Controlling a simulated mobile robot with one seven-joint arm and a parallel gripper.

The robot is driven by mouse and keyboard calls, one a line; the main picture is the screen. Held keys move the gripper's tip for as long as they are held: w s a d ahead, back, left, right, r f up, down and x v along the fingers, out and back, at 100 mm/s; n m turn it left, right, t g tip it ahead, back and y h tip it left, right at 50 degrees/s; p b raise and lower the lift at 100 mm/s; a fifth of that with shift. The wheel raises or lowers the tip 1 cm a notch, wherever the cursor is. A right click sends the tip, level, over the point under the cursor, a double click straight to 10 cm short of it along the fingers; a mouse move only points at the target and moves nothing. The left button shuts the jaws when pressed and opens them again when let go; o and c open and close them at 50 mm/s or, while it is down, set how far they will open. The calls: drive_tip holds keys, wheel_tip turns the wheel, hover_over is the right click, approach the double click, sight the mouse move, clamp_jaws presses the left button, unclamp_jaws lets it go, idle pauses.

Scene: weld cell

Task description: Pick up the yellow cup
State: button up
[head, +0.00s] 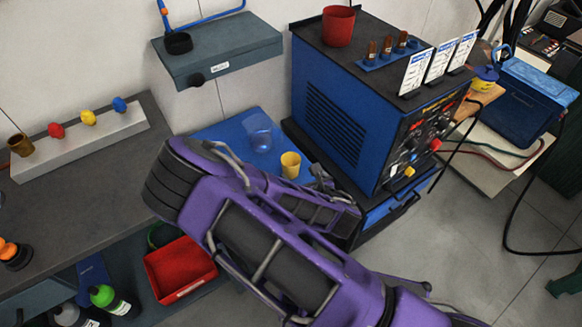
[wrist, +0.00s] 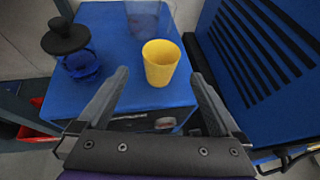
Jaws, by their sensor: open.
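The yellow cup (head: 290,165) stands upright on a blue surface (head: 222,133) beside the blue welding machine. In the wrist view the yellow cup (wrist: 160,64) is in the middle, with its open top facing up. My gripper (wrist: 160,76) is open and empty, with one finger to each side of the cup in the picture. A gap shows between each finger and the cup. I cannot tell how far the fingertips are from it in depth. In the head view my purple arm hides part of the blue surface.
A clear bluish cup (head: 258,132) stands behind the yellow one. The welding machine's vented side (wrist: 262,50) rises close on the right. A red cup (head: 338,26) stands on that machine.

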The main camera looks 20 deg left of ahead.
sight(288, 158)
drive_tip(key=x, duration=0.8)
drive_tip(key=shift+w+a+r, duration=0.15)
drive_tip(key=shift+w+r, duration=0.15)
drive_tip(key=shift+r, duration=0.05)
drive_tip(key=c, duration=1.3)
